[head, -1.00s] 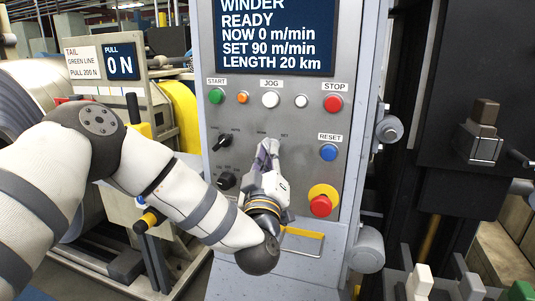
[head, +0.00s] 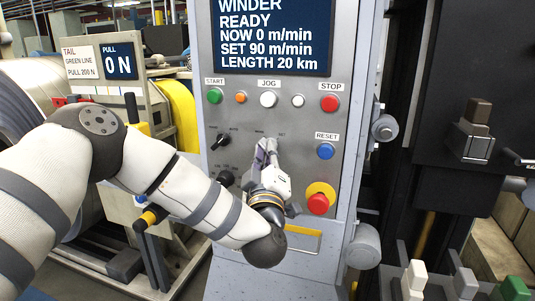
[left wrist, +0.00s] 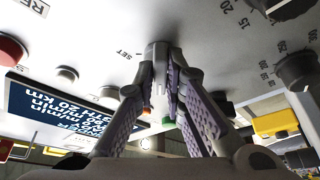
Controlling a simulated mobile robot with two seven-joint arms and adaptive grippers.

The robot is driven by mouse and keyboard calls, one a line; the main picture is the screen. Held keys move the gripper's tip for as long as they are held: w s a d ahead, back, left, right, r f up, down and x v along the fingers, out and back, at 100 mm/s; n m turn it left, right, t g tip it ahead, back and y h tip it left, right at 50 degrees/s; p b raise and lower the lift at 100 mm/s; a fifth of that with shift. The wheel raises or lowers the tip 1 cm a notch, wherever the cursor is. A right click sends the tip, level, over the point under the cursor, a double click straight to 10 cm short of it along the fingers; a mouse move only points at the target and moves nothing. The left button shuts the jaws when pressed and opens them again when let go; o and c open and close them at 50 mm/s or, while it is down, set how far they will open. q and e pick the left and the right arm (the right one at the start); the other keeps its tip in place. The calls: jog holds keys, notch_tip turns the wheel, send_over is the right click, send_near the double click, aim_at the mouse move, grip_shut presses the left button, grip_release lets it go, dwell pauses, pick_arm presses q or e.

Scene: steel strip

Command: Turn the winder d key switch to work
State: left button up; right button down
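The key switch shows in the left wrist view as a round grey body (left wrist: 158,47) on the panel, with the SET label beside it. My left gripper (head: 266,147) reaches up to it from below in the head view, under two small labels; the right one reads SET. In the left wrist view the fingertips (left wrist: 160,75) come close together at the switch and seem shut on its key. The key itself is mostly hidden between the fingers, so its angle cannot be read. My right gripper is not in view.
The grey control panel (head: 340,75) carries a WINDER READY display (head: 275,38). Black knobs (head: 221,141) are left of my gripper. A red emergency button (head: 318,203) and the blue RESET button (head: 326,151) are close on its right. A yellow handle (head: 300,231) is below.

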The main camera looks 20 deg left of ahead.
pick_arm(q)
jog(key=o, duration=0.3)
jog(key=v, duration=0.7)
jog(key=shift+s, duration=0.25)
jog(key=shift+f, duration=0.1)
jog(key=s+d+f+m+g+h, duration=0.1)
jog(key=s+f+m+g+h, duration=0.3)
jog(key=f, duration=0.5)
jog(key=s+d+f+m+g+h, duration=0.1)
jog(key=s+f+m+g, duration=0.3)
jog(key=f, duration=0.6)
jog(key=s+d+f+m+g+h, duration=0.1)
jog(key=s+f+g+h, duration=0.15)
jog(key=s+f, duration=0.5)
jog(key=s+a+f+m+g, duration=0.1)
jog(key=s+a+f+g, duration=0.2)
jog(key=s, duration=0.6)
jog(key=s+a+f+m+g+y, duration=0.1)
jog(key=s+a+f+g, duration=0.3)
jog(key=s, duration=0.5)
jog(key=s+a+f+m+g+y, duration=0.1)
jog(key=s+a+f+g, duration=0.2)
jog(key=s, duration=0.7)
jog(key=shift+s+a+f+g, duration=0.1)
jog(key=shift+a+f+g, duration=0.2)
jog(key=shift+g, duration=0.45)
